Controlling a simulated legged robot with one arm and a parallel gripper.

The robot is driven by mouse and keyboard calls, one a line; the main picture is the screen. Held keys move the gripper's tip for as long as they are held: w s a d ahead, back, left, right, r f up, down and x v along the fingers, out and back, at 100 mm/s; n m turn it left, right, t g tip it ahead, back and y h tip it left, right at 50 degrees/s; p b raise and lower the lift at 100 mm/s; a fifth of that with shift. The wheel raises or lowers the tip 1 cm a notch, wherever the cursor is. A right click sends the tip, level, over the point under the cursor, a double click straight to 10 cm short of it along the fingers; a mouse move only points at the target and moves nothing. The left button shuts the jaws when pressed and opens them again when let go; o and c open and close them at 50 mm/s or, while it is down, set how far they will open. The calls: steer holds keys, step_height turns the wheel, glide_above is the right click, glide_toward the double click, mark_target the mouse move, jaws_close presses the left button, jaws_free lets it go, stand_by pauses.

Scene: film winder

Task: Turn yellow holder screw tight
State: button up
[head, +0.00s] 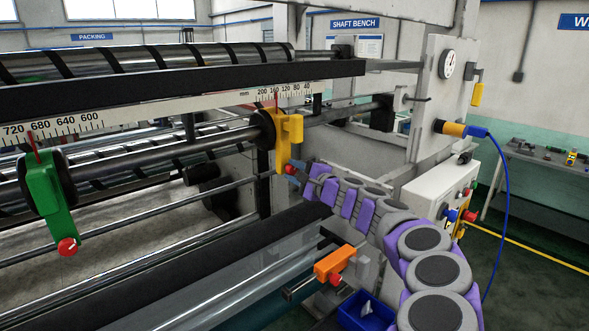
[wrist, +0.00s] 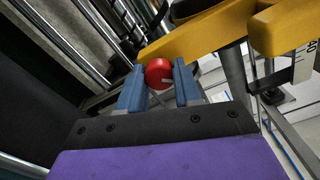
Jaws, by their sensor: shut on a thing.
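The yellow holder (head: 288,130) hangs on the bar below the ruler, under its 160 mark in the head view. Its body fills the upper right of the wrist view (wrist: 207,36). The red screw knob (wrist: 159,72) sits at the holder's lower end, with a pale mark on its face. My gripper (wrist: 159,87) is shut on this knob, with one blue finger on each side. In the head view my gripper (head: 293,170) reaches the holder from the lower right, and its fingers hide most of the knob.
A green holder (head: 45,188) with a red knob (head: 67,246) hangs at the left. A control box (head: 440,192) and a blue hose (head: 507,190) are at the right.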

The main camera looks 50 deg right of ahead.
steer(key=shift+d+f+m+p, duration=0.1)
steer(key=shift+f+m+p, duration=0.2)
steer(key=shift+m, duration=0.7)
steer(key=shift+f+m+p, duration=0.1)
steer(key=shift+m+p, duration=0.3)
steer(key=shift+m, duration=0.6)
steer(key=o, duration=1)
steer(key=shift+r, duration=0.15)
steer(key=shift+o, duration=0.2)
steer(key=shift+s, duration=0.1)
steer(key=shift+s, duration=0.25)
steer(key=s+a+b, duration=0.1)
steer(key=s+a, duration=0.1)
steer(key=s, duration=1.4)
steer(key=shift+s, duration=0.3)
